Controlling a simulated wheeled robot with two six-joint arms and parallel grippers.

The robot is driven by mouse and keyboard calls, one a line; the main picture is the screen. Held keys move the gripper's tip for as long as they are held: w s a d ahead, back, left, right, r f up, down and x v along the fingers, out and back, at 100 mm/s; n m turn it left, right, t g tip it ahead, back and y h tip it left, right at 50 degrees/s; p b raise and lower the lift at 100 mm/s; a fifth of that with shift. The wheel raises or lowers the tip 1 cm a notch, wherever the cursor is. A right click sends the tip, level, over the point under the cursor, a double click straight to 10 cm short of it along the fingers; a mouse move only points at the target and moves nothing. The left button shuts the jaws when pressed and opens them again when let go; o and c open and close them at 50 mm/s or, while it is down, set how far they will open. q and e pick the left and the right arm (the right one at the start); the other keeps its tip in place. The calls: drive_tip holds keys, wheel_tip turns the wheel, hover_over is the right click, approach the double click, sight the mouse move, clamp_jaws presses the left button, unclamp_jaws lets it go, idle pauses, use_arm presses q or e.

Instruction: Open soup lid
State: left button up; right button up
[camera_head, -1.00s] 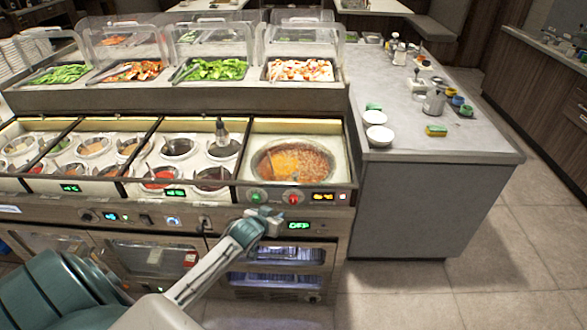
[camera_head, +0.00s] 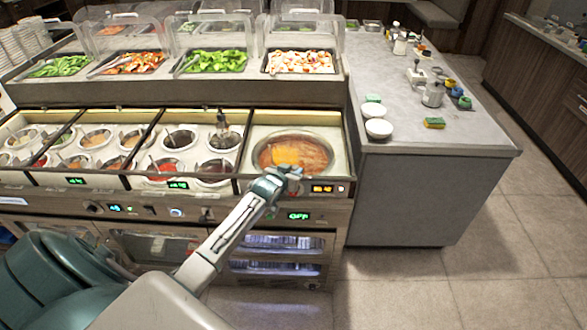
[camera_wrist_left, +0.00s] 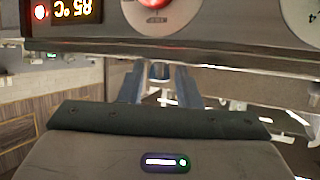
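The round soup well (camera_head: 262,152) is set in the right end of the counter, with reddish-brown soup and an orange-yellow patch inside its rim. I cannot make out a separate lid or handle on it. My left gripper (camera_head: 292,174) is at the front edge of the counter, just in front of the well and over the control panel. In the left wrist view its two blue-grey fingers (camera_wrist_left: 158,78) stand apart with nothing between them. The panel's red-lit knob (camera_wrist_left: 153,4) is close above them in that view. My right gripper is not in view.
Several sauce wells (camera_head: 180,139) with ladles fill the counter to the left. A shelf of food trays (camera_head: 215,62) under clear guards stands behind.

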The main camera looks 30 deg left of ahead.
sight(295, 157)
use_arm(q)
drive_tip(key=shift+w+f, duration=0.2)
drive_tip(key=shift+w, duration=0.3)
clamp_jaws()
drive_tip(key=w+a+b, duration=0.1)
drive_tip(key=w+b, duration=0.1)
drive_tip(key=w+a+b, duration=0.1)
drive_tip(key=w+b, duration=0.1)
drive_tip(key=w+a+b, duration=0.2)
drive_tip(key=shift+w+a+f, duration=0.1)
drive_tip(key=shift+w+f, duration=0.2)
drive_tip(key=shift+w, duration=0.1)
drive_tip(key=shift+w+a, duration=0.2)
drive_tip(key=shift+w, duration=0.1)
drive_tip(key=shift+w+a+r, duration=0.1)
drive_tip(key=shift+w+r, duration=0.15)
drive_tip(key=shift+r, duration=0.05)
unclamp_jaws()
